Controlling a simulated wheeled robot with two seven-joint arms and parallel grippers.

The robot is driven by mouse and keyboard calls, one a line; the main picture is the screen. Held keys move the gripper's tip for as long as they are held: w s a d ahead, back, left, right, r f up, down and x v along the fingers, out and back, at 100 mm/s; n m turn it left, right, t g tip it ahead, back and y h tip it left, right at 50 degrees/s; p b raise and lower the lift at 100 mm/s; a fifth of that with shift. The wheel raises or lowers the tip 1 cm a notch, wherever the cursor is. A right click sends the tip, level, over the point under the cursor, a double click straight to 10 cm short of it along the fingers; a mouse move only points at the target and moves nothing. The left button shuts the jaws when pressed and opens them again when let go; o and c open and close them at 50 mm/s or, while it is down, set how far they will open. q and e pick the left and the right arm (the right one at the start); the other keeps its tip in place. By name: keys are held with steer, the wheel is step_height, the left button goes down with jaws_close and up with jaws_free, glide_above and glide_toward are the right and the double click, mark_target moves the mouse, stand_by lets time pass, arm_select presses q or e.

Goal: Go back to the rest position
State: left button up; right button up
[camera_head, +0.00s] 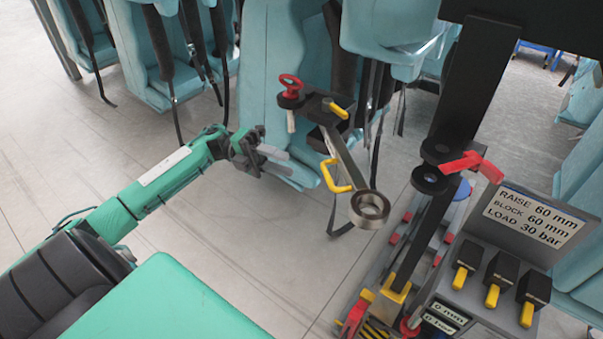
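My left gripper (274,160) is at the end of the green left arm, stretched in from the lower left. It hangs over the floor in front of the teal seats. Its two grey fingers look parted, with a gap between them and nothing visible in it. A dark tool with a yellow handle and a metal ring (370,207) is to the right of it, apart from the fingers. My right gripper does not show in this view.
Teal seats (262,70) with dark hanging straps stand behind. A control panel (530,222) with yellow-tipped levers and a dark post (470,90) with a red handle (470,163) stand at the right. The grey floor (240,240) left of them is clear.

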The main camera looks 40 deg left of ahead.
arm_select(q)
steer(key=shift+a+f, duration=0.1)
steer(key=shift+a, duration=0.9)
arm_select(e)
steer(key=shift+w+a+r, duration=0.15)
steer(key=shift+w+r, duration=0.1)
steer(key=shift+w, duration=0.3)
